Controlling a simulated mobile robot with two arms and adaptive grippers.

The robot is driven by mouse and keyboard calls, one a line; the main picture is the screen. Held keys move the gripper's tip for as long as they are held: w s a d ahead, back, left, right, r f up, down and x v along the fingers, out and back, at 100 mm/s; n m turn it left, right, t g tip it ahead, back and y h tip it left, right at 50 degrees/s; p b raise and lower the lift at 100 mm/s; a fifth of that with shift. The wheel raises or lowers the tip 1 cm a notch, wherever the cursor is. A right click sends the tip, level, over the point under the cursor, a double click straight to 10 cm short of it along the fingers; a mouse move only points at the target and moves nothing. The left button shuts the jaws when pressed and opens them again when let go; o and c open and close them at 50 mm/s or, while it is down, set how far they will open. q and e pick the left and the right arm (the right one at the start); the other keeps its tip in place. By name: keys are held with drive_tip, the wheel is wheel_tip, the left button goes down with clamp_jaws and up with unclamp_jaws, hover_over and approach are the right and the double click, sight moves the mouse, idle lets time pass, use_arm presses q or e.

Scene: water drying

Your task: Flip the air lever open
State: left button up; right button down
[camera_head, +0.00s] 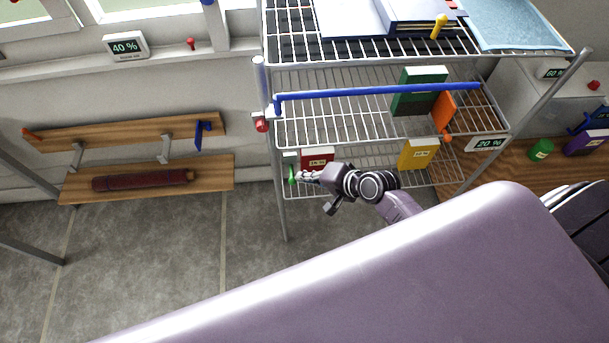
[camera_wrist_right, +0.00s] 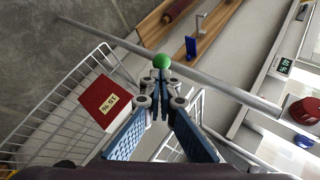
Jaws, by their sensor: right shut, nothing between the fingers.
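A small green lever (camera_head: 291,175) shows at the left end of the rack's lower shelf, beside the metal post. I cannot tell for certain that it is the air lever. In the right wrist view its round green end (camera_wrist_right: 161,61) shows just beyond my fingertips. My right gripper (camera_head: 304,176) reaches in from the right at the lower shelf. It is shut and empty, with its fingertips close to the green lever; the wrist view (camera_wrist_right: 160,82) shows the fingers together. I cannot tell whether they touch the lever. My left gripper is not in view.
A red box (camera_head: 317,157) stands just behind my right gripper, and a yellow box (camera_head: 418,153) to its right. The wire rack (camera_head: 340,127) stands above, with a blue bar (camera_head: 375,93) along its middle shelf. The floor (camera_head: 150,240) at left is clear.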

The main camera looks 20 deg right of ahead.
drive_tip(key=shift+s+a+f+t+b, duration=0.2)
drive_tip(key=shift+f+t+b, duration=0.1)
drive_tip(key=shift+f+b, duration=0.2)
drive_tip(key=shift+s+a+f+t+b, duration=0.2)
drive_tip(key=shift+f+t+b, duration=0.1)
drive_tip(key=shift+f+b, duration=0.15)
drive_tip(key=shift+w+r+p, duration=0.15)
drive_tip(key=shift+r+p, duration=0.7)
drive_tip(key=shift+p, duration=0.1)
